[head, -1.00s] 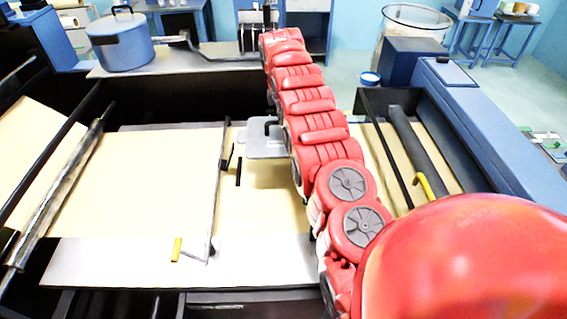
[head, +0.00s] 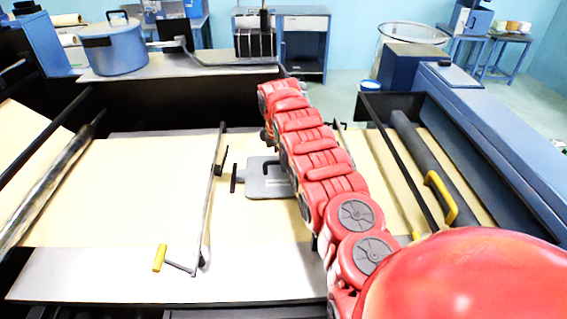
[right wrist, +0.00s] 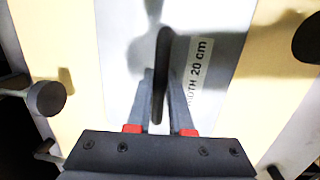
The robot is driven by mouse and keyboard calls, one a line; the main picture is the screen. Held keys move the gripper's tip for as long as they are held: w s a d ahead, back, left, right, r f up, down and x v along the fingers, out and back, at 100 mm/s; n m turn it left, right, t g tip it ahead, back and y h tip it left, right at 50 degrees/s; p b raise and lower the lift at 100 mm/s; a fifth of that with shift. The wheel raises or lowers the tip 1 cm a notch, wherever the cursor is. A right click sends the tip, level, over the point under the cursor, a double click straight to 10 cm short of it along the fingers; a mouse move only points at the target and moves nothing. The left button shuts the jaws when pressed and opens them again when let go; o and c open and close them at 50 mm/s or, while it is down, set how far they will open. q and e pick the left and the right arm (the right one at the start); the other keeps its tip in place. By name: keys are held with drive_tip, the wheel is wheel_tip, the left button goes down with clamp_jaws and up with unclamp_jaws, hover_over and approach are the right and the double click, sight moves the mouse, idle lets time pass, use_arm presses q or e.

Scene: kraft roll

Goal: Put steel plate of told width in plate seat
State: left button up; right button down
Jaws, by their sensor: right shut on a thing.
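The steel plate (head: 262,186) is a flat grey rectangle with a dark loop handle, above or on the tan paper in the middle of the head view; its height cannot be told. Part of it is hidden behind my right arm. In the right wrist view the plate (right wrist: 120,70) carries a label (right wrist: 200,70) reading "WIDTH 20 cm". My right gripper (right wrist: 160,88) is shut on the plate's dark handle (right wrist: 162,60). A small black upright piece (head: 233,178) stands just left of the plate. I cannot make out the plate seat for certain. My left gripper is not seen.
Tan paper (head: 110,190) spans the machine bed. A rod with a yellow-handled crank (head: 160,258) lies left of the plate, above a front metal strip (head: 90,275). A dark roller (head: 425,160) is at right. A blue pot (head: 115,50) and black rack (head: 254,45) stand behind.

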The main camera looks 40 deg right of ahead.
sight(280, 175)
drive_tip(key=shift+f, duration=0.25)
drive_tip(key=c, duration=0.8)
unclamp_jaws()
drive_tip(key=shift+r+p, duration=0.3)
drive_tip(key=shift+r, duration=0.35)
drive_tip(key=r, duration=0.3)
drive_tip(key=a+r, duration=0.1)
drive_tip(key=r, duration=0.3)
drive_tip(key=r+p, duration=0.1)
drive_tip(key=r, duration=0.2)
drive_tip(key=shift+s+a+r, duration=0.2)
drive_tip(key=shift+a+r, duration=0.05)
drive_tip(key=shift+r, duration=0.05)
drive_tip(key=shift+r, duration=0.1)
